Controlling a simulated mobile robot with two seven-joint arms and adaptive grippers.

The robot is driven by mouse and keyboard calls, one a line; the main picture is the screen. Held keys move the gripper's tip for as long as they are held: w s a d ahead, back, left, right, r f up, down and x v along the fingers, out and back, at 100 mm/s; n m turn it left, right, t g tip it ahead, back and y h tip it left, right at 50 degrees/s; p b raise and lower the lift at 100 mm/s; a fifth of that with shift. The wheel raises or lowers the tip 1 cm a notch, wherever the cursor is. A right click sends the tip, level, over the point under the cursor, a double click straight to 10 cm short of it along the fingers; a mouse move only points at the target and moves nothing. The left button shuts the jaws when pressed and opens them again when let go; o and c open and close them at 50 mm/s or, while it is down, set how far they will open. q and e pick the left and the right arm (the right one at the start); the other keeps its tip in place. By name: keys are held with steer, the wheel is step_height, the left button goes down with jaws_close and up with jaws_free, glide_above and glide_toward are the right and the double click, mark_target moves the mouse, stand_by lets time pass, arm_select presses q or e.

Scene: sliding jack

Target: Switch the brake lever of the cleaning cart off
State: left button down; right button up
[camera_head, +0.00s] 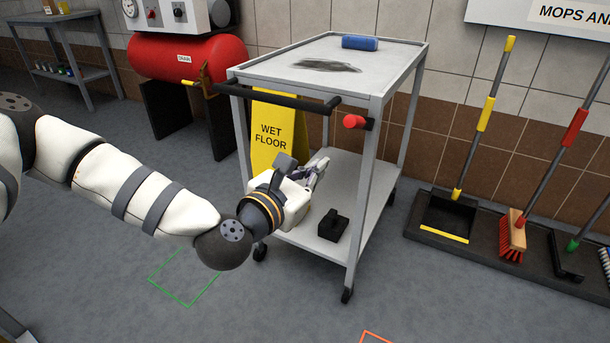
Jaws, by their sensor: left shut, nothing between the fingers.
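The grey metal cleaning cart (392,48) stands in the middle of the head view. Its brake lever (353,121) has a round red knob and a dark mount at the cart's front right leg, below the top shelf. My left gripper (319,168) is shut and empty. It is in front of the yellow wet-floor sign, below and to the left of the red knob, apart from it. My wrist hides part of the lower shelf and the gripper's fingers are small in view. My right gripper is not in view.
A black handle bar (280,97) runs along the cart's near end. The wet-floor sign (272,130) and a black block (333,225) are at the lower shelf. A blue roll (360,43) lies on top. A red tank (190,62) stands left, brooms right. The front floor is clear.

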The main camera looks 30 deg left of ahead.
arm_select(q)
steer(key=s, duration=0.2)
steer(key=shift+s+a+r, duration=0.2)
steer(key=shift+s+r, duration=0.05)
steer(key=shift+s, duration=0.1)
